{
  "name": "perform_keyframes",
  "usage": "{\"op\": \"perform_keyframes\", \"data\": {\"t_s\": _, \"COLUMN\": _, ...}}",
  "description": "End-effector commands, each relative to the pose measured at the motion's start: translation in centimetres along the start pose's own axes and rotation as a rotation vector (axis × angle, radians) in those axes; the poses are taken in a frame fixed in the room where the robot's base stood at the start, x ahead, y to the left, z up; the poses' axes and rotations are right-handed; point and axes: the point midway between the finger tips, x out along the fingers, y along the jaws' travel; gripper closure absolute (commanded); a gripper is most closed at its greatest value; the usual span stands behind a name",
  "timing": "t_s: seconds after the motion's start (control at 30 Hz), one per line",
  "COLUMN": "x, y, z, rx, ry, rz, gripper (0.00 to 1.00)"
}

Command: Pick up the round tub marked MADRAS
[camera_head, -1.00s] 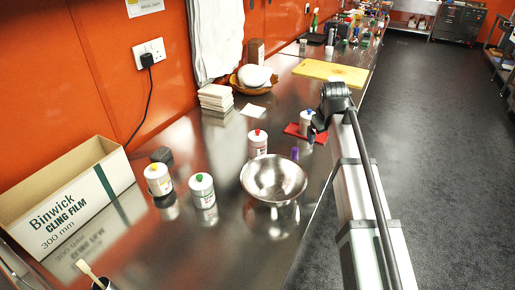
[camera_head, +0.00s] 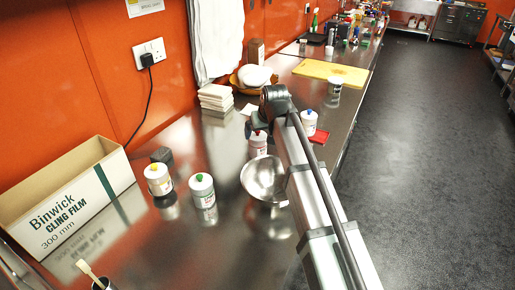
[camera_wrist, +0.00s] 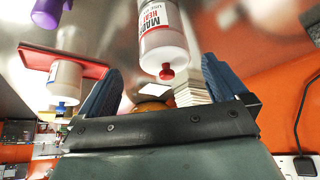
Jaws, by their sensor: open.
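The round tub (camera_wrist: 163,22) is white with a red knob, and part of its label, "MADR", is readable in the wrist view. There it appears upside down, between and beyond the blue fingers of my gripper (camera_wrist: 162,66). My gripper is open, with nothing held. In the head view the same tub (camera_head: 257,149) stands on the steel counter, its top partly covered by my arm's end (camera_head: 262,122). Whether a finger touches it cannot be told.
A steel bowl (camera_head: 258,178) stands close in front of the tub. Tubs with yellow (camera_head: 158,182) and green (camera_head: 202,191) knobs stand left. White tiles (camera_head: 214,97) are stacked behind. A purple item (camera_wrist: 48,10) is nearby.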

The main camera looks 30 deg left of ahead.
Motion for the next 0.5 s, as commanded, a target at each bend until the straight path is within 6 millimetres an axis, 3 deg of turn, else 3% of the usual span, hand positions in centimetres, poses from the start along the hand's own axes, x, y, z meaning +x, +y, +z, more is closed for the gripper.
{"op": "perform_keyframes", "data": {"t_s": 0.2, "x": 2.4, "y": 0.0, "z": -0.1, "rx": -0.001, "ry": -0.001, "rz": 0.000, "gripper": 0.00}}
{"op": "perform_keyframes", "data": {"t_s": 0.5, "x": 3.6, "y": -0.1, "z": -0.2, "rx": -0.001, "ry": 0.000, "rz": 0.001, "gripper": 0.00}}
